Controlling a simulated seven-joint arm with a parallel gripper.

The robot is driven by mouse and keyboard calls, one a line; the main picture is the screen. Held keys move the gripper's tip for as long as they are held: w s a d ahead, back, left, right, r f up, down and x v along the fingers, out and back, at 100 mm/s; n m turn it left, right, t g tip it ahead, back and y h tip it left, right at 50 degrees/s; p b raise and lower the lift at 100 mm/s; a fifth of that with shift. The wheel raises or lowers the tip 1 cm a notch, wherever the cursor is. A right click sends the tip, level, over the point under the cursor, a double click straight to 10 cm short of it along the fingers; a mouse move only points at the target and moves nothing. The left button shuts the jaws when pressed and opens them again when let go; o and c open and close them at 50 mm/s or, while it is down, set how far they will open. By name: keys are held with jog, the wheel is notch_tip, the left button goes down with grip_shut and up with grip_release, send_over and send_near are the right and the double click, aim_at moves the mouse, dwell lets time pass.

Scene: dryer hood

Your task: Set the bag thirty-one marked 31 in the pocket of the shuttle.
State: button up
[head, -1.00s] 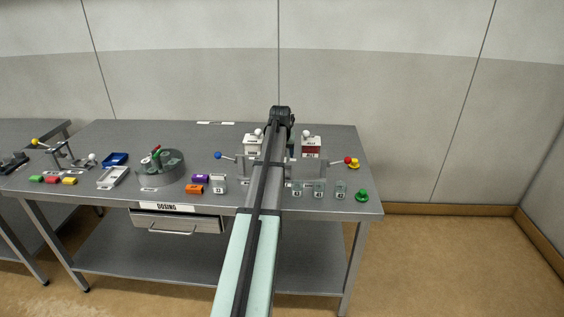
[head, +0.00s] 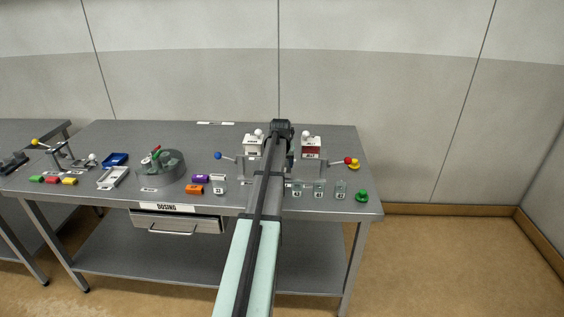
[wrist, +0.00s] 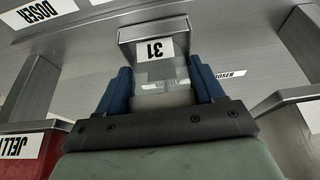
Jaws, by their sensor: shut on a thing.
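Bag thirty-one (wrist: 172,71) is clear, with a white label reading 31 that appears upside down in the wrist view. My gripper (wrist: 160,76) has blue fingers, one on each side of the bag, and is shut on it. A grey metal pocket (wrist: 127,35), which looks like the shuttle's, frames the label's end of the bag. I cannot tell how deep the bag sits in it. In the head view my own arm hides the gripper, the bag and most of the shuttle.
Two dosers, one white (head: 253,147) and one red-fronted (head: 311,148), stand on either side of my arm. Small labelled clear bags (head: 319,190) stand at the front right. A blue-knobbed lever (head: 218,155) and red-knobbed lever (head: 348,160) flank the dosers. A green button (head: 362,195) is at the right.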

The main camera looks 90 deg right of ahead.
jog(key=shift+f, duration=0.25)
jog(key=o, duration=1)
jog(key=shift+f, duration=0.1)
jog(key=v, duration=1.3)
jog(key=shift+d+r, duration=0.25)
